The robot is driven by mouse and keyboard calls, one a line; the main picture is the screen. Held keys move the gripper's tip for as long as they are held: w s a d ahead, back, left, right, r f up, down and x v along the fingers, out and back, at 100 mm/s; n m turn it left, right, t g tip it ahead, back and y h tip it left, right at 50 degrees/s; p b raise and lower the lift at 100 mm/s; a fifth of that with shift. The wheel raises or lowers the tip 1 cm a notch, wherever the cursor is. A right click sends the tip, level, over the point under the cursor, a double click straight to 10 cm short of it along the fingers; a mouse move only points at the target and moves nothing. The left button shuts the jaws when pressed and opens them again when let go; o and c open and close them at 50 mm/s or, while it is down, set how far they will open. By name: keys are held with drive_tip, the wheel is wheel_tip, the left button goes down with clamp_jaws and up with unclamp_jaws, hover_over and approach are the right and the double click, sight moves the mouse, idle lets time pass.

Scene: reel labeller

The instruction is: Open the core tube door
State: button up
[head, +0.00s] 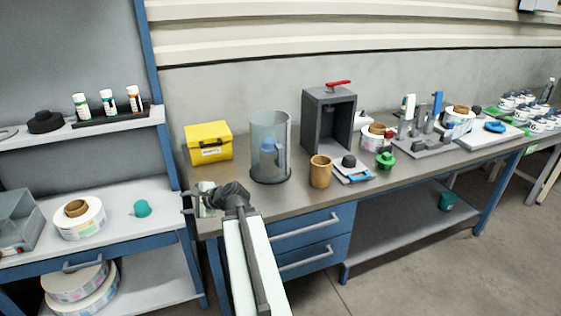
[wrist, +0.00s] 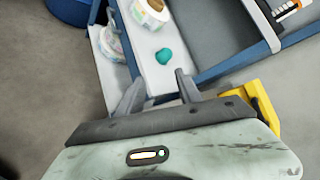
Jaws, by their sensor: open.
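The core tube is a clear, upright cylinder (head: 262,125) on a dark round base, standing on the bench in the head view. A grey-blue handle (head: 281,156) shows on its front right side, and something blue sits inside. I cannot make out the door's edges, so I cannot tell whether it is open or shut. My gripper (head: 186,202) is over the bench's left front corner, left of the tube and apart from it. It is open and empty. In the wrist view my gripper (wrist: 158,91) has its fingers spread; the tube is not in that view.
A yellow box (head: 208,143) stands left of the tube. A grey open-fronted cabinet (head: 313,112) with a red lever stands behind right, and a brown cup (head: 320,172) in front right. A shelf unit with a white reel (head: 92,224) and a green cap (head: 142,208) is at left.

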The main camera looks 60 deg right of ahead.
drive_tip(key=s+d+r+m+t+h+b, duration=0.1)
drive_tip(key=s+d+r+m+h, duration=0.15)
drive_tip(key=s+d+m, duration=0.55)
drive_tip(key=s+d+r+m+t+h+b, duration=0.1)
drive_tip(key=s+d+r+m+t+h, duration=0.2)
drive_tip(key=d, duration=0.9)
drive_tip(key=m+g+h, duration=0.2)
drive_tip(key=m+h, duration=0.5)
drive_tip(key=m, duration=0.2)
approach(281, 153)
drive_tip(key=x, duration=1)
drive_tip(key=shift+w+d, duration=0.2)
clamp_jaws()
